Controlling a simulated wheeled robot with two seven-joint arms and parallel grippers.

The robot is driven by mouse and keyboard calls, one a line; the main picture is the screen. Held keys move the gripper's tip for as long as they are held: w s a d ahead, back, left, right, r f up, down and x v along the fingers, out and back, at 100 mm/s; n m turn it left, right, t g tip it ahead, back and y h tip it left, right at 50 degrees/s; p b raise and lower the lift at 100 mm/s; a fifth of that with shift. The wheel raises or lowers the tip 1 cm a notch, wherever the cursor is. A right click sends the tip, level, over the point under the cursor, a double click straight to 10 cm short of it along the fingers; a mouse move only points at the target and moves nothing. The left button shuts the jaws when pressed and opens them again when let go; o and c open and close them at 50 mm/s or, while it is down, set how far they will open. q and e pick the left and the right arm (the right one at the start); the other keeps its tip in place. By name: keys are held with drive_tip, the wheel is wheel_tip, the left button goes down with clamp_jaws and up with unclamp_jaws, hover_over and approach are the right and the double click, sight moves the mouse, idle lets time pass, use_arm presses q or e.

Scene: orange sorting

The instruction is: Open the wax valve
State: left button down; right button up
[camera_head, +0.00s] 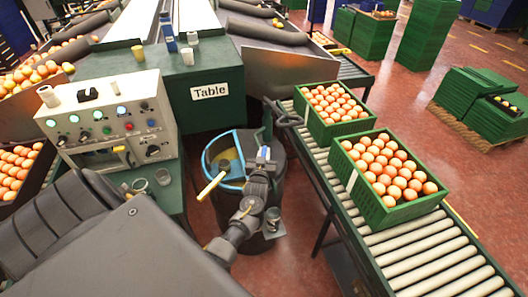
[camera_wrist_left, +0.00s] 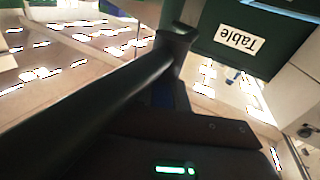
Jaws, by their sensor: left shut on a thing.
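My left arm comes in from the lower left in the head view. Its left gripper (camera_head: 266,136) is beside the dark barrel (camera_head: 275,205) with the blue rim, below a black bar handle (camera_head: 284,117). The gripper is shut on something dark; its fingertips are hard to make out. In the left wrist view a long dark bar (camera_wrist_left: 95,100) with a rounded end crosses close to the camera. I cannot tell for sure which part is the wax valve. My right gripper is not in view.
A control panel (camera_head: 105,122) with lit buttons stands left of the barrel. A green table (camera_head: 213,110) is behind. A yellow stick (camera_head: 211,186) leans at the barrel. Green crates of oranges (camera_head: 354,184) stand on the roller conveyor (camera_head: 430,245) at right.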

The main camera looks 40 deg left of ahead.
use_arm(q)
drive_tip(key=shift+n+g+y, duration=0.4)
drive_tip(key=shift+n+y, duration=0.1)
drive_tip(key=shift+y, duration=0.2)
drive_tip(key=shift+n+g+y+b, duration=0.3)
drive_tip(key=shift+n+g+y, duration=0.1)
drive_tip(key=shift+y, duration=0.1)
drive_tip(key=shift+a+r, duration=0.1)
drive_tip(key=c, duration=1.4)
unclamp_jaws()
drive_tip(key=shift+o, duration=0.2)
